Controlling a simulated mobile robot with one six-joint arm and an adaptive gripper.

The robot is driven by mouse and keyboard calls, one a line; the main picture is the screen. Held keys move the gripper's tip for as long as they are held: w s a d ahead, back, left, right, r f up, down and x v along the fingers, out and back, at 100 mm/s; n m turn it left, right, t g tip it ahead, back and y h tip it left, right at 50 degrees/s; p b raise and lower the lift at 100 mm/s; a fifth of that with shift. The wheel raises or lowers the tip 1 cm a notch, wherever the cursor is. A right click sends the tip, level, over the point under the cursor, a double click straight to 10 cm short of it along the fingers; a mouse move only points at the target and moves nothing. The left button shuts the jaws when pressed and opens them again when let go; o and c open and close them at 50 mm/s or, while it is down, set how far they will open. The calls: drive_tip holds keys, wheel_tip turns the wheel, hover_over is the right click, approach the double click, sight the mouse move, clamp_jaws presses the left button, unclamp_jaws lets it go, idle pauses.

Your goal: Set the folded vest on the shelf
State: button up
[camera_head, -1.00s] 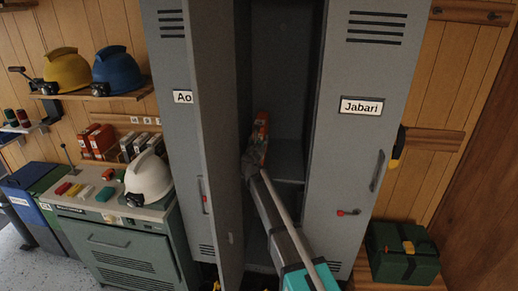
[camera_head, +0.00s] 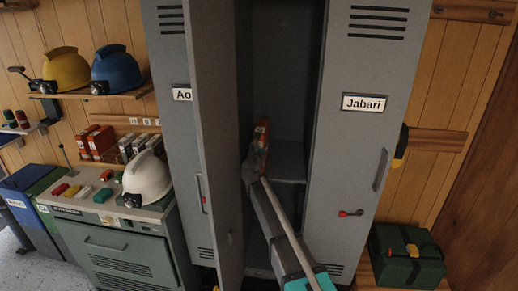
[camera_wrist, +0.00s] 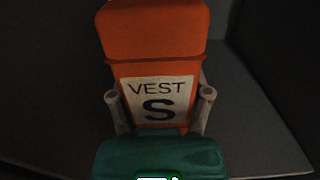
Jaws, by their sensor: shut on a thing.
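In the head view the vest (camera_head: 262,133) shows as a small orange patch inside the open locker, above the shelf (camera_head: 288,160). My gripper (camera_head: 254,165) reaches into the locker there, partly hiding the vest and the shelf's left part. The wrist view shows a dark flat surface (camera_wrist: 255,125) around the vest; I cannot tell whether the vest touches it.
The open locker door (camera_head: 215,130) stands close on the left of my arm. The locker door labelled Jabari (camera_head: 362,140) is shut on the right. A green case (camera_head: 407,256) is at lower right. A cabinet (camera_head: 120,250) with a white helmet (camera_head: 147,180) stands left.

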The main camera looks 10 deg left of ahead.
drive_tip(key=o, duration=1.3)
drive_tip(key=shift+o, duration=0.2)
drive_tip(key=s, duration=1.2)
drive_tip(key=shift+a, duration=0.15)
